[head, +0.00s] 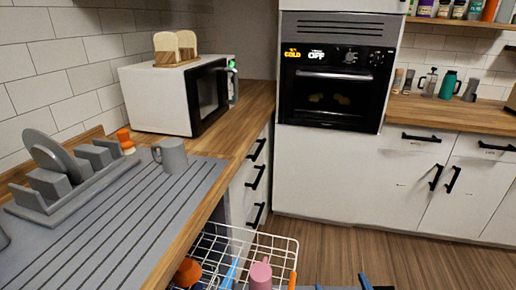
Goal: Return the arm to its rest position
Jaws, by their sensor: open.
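My gripper cannot be made out in the head view. A small grey, blue and black piece shows at the bottom edge, right of the wire rack, cut off by the frame; I cannot tell if it is part of my arm. I see nothing held.
A pulled-out white wire rack (262,238) holds an orange item (188,271) and a pink cup (261,274). Left are a counter with a grey mug (172,156), dish rack (66,196) and microwave (172,97). The oven (335,100) is shut. Floor at right (430,262) is clear.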

